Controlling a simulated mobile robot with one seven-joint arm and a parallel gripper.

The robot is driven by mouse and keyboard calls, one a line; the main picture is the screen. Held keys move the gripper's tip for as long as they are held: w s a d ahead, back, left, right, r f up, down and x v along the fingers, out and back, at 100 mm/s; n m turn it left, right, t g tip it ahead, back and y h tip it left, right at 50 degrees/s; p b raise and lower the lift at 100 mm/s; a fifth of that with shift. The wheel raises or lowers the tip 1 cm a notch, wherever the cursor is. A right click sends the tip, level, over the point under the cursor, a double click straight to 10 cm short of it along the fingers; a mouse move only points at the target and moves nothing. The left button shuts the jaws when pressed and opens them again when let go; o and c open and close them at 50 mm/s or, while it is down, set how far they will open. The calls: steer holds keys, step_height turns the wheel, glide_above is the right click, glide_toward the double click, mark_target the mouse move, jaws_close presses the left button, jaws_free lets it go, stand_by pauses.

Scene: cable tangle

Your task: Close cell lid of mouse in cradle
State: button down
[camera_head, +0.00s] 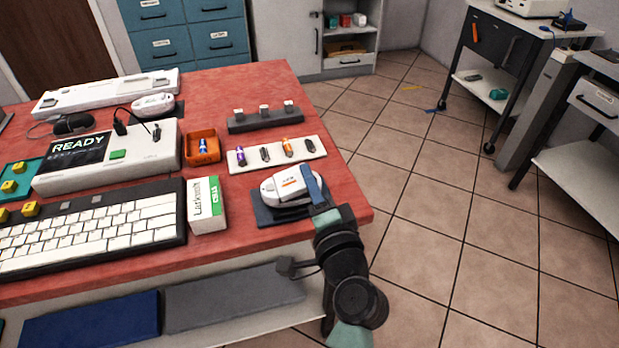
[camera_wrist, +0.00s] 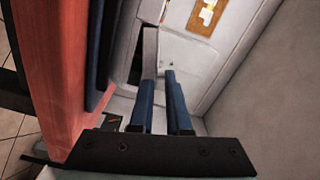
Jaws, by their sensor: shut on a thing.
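The white mouse (camera_head: 283,190) with an orange mark sits in its dark blue cradle (camera_head: 268,215) near the table's right front corner. My gripper (camera_head: 312,182) reaches in from the lower right, its blue fingers against the mouse's right side. In the wrist view the two fingers (camera_wrist: 160,85) are close together with a narrow gap. My gripper is shut on part of the mouse, but the fingers hide the contact. I cannot make out the cell lid or its angle.
A white and green box (camera_head: 207,205) stands left of the cradle. Behind it lie a white tray (camera_head: 318,145) with several cells and an orange bin (camera_head: 203,148). Another white mouse (camera_head: 153,104) sits farther back. The table edge drops to open floor at the right.

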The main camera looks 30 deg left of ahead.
steer(key=c, duration=0.9)
jaws_free()
steer(key=shift+s+f, duration=0.1)
steer(key=shift+f, duration=0.05)
